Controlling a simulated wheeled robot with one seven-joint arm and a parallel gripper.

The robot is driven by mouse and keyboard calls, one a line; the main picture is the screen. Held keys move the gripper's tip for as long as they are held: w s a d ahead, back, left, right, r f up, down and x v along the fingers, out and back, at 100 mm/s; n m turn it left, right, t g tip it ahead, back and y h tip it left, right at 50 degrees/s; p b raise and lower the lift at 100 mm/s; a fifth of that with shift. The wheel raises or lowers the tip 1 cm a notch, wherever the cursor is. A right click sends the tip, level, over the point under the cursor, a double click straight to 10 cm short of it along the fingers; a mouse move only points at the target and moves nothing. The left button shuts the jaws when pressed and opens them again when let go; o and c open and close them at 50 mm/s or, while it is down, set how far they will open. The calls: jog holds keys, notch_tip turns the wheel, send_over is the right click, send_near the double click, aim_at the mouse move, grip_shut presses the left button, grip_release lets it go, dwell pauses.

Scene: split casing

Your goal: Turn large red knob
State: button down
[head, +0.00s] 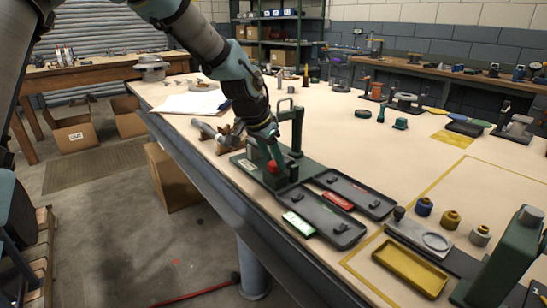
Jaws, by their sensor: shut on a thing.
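The large red knob (272,167) is a small red shape low on a green fixture (303,171) near the table's left edge. My gripper (270,157) reaches down from above, shut on the red knob. The fingers and my wrist hide part of the knob, so its turn angle cannot be made out. Two dark open casing halves (357,240) lie flat on the table to the right of the fixture.
A green upright post with a handle (291,112) stands close beside my wrist. A red block (337,201) and a green block (298,224) lie by the casing halves. A yellow tray (411,270) and several knobs are at front right. The table's middle is clear.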

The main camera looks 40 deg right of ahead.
jog(key=c, duration=0.7)
grip_release()
jog(key=v, duration=1)
jog(key=shift+a+r+b, duration=0.25)
jog(key=shift+r+b, duration=0.1)
jog(key=shift+b, duration=0.05)
jog(key=w+a+f+n+t+y+p, duration=0.15)
jog(key=w+a+n, duration=0.3)
jog(key=a, duration=0.75)
jog(key=w+a+f+n+y+p, duration=0.1)
jog(key=w+a+f+n, duration=0.3)
jog(key=a, duration=0.7)
jog(key=s+a+n+p, duration=0.1)
jog(key=a+n, duration=0.1)
jog(key=a, duration=0.5)
jog(key=s+a+n+y, duration=0.1)
jog(key=s+a+n, duration=0.1)
jog(key=a, duration=0.6)
jog(key=s+a+n+p, duration=0.1)
jog(key=a+n, duration=0.3)
jog(key=a, duration=0.3)
jog(key=shift+s+a+f+y+p, duration=0.1)
jog(key=shift+s+a+y+p, duration=0.1)
jog(key=shift+a+y+p, duration=0.15)
